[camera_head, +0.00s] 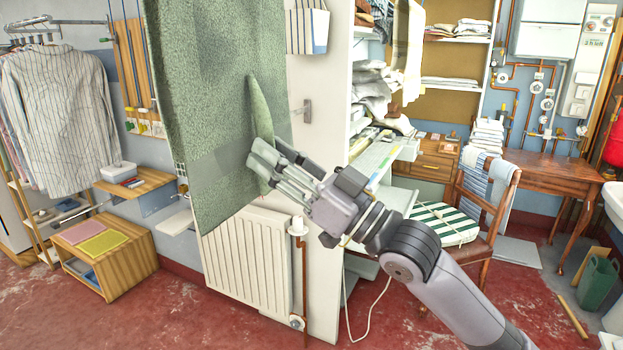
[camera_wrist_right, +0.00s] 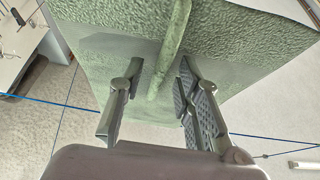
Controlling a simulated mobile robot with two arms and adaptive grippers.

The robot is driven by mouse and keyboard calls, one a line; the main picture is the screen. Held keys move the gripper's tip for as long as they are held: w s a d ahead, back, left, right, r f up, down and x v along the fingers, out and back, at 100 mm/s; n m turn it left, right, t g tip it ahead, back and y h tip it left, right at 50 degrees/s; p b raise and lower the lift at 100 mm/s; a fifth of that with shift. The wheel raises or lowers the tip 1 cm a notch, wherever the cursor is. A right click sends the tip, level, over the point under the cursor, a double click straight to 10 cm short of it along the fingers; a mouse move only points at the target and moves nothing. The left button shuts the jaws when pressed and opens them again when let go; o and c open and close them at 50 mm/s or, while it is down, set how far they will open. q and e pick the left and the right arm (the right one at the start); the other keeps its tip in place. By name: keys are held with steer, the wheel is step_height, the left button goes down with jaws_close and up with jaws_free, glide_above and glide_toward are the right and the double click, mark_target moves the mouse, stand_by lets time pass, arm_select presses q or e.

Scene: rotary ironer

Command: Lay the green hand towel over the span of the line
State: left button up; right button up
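The green hand towel (camera_head: 205,110) hangs as a broad sheet at the upper middle of the head view. Its top runs out of the picture, so what bears it is hidden. A narrow fold (camera_head: 260,108) stands out from its face. My right gripper (camera_head: 264,163) is at this fold. In the wrist view the fold (camera_wrist_right: 165,60) of the towel (camera_wrist_right: 240,50) runs between my two fingers (camera_wrist_right: 158,85), with a gap showing beside the left finger. Blue line (camera_wrist_right: 60,125) shows below the towel in the wrist view. My left gripper is not in view.
A white radiator (camera_head: 248,262) stands behind and below the towel. Shelves with folded linen (camera_head: 375,85) and a chair (camera_head: 480,200) are to the right. A rail with striped shirts (camera_head: 62,115) and a low wooden stand (camera_head: 112,262) are at left. Red floor between is open.

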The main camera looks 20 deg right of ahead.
steer(key=v, duration=1.1)
steer(key=shift+s, duration=0.1)
